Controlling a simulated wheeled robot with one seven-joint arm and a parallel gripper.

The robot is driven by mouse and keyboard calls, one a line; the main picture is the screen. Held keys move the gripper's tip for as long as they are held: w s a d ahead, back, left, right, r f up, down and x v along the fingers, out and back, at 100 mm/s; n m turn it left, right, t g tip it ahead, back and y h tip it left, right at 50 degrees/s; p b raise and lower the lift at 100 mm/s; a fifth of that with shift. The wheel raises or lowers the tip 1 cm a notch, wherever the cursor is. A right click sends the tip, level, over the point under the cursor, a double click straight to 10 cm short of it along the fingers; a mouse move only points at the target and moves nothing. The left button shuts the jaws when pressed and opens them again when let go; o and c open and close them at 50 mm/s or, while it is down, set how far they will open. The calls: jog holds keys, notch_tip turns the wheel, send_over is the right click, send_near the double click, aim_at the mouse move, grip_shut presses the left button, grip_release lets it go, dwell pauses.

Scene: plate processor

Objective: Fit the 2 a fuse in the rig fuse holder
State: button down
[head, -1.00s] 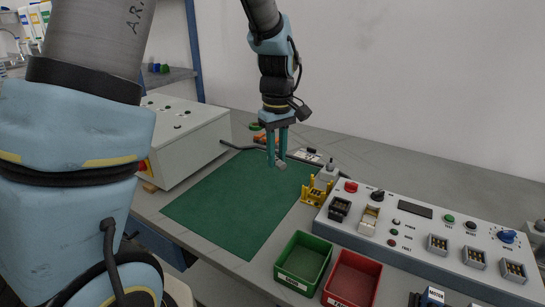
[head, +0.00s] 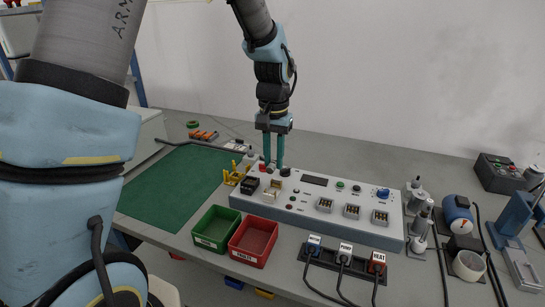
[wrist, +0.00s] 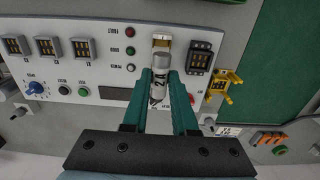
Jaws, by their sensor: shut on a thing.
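My gripper (wrist: 160,84) is shut on the 2 A fuse (wrist: 161,66), a grey cylinder with "2A" on its side, in the wrist view. The fuse points away from the palm, towards the panel. A cream fuse holder (wrist: 162,42) lies just beyond the fuse tip in that view, partly covered by it; I cannot tell whether they touch. In the head view the cream holder (head: 271,191) sits on the sloping panel, and my gripper (head: 273,164) is above and behind it. The fuse is not clearly visible there.
A black holder (head: 250,184) and a yellow rack (head: 234,176) stand left of the cream holder. Green (head: 216,228) and red (head: 253,241) bins stand in front of the grey panel (head: 320,215). The green mat (head: 170,188) is largely clear. Plugs and cables lie front right.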

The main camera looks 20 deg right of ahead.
jog(key=b, duration=0.4)
send_over(273, 192)
jog(key=shift+s+f, duration=0.1)
jog(key=shift+f, duration=2.45)
jog(key=shift+p, duration=0.55)
jog(key=shift+f+b, duration=0.65)
jog(key=shift+f, duration=0.6)
jog(key=c, duration=0.6)
grip_release()
